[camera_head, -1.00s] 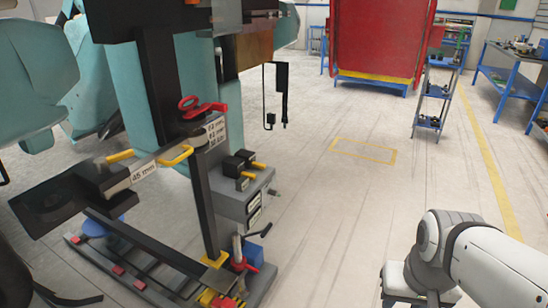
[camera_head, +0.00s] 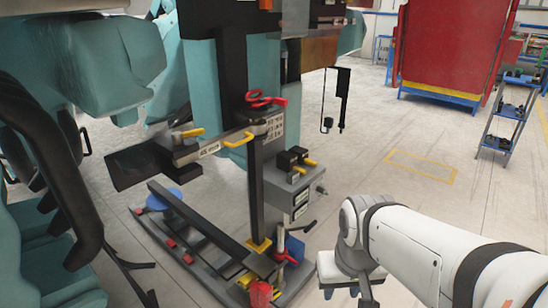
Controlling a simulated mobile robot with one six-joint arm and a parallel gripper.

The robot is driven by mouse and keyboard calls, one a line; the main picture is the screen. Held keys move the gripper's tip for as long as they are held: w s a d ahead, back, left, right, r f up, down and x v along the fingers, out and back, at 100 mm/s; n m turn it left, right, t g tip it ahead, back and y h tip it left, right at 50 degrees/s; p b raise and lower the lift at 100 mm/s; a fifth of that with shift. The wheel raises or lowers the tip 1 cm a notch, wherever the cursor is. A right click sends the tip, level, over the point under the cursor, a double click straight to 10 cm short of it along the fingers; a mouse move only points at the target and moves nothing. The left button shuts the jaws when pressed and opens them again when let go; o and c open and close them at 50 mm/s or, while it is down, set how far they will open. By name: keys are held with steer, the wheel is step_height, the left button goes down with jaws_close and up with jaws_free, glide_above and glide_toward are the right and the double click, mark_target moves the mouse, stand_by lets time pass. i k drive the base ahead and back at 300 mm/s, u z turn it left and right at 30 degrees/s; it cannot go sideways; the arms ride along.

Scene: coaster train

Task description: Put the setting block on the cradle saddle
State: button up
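Two dark blocks with yellow handles (camera_head: 290,158) sit on a grey labelled box (camera_head: 295,192) beside the black post; they look like setting blocks. Another dark block with a yellow handle (camera_head: 186,136) rests on the labelled arm of the fixture, at its left. I cannot tell for sure which part is the cradle saddle. A yellow-edged plate (camera_head: 259,246) sits at the foot of the post, with red parts beside it.
The fixture's dark base rails (camera_head: 190,222) run along the floor. Teal train seats (camera_head: 50,240) are close at left. A red cabinet (camera_head: 452,45) and a blue-framed shelf cart (camera_head: 508,115) stand behind. The floor right of the fixture is clear.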

mark_target(261, 263)
steer(key=z, duration=0.05)
steer(key=i, duration=1)
steer(key=u, duration=0.1)
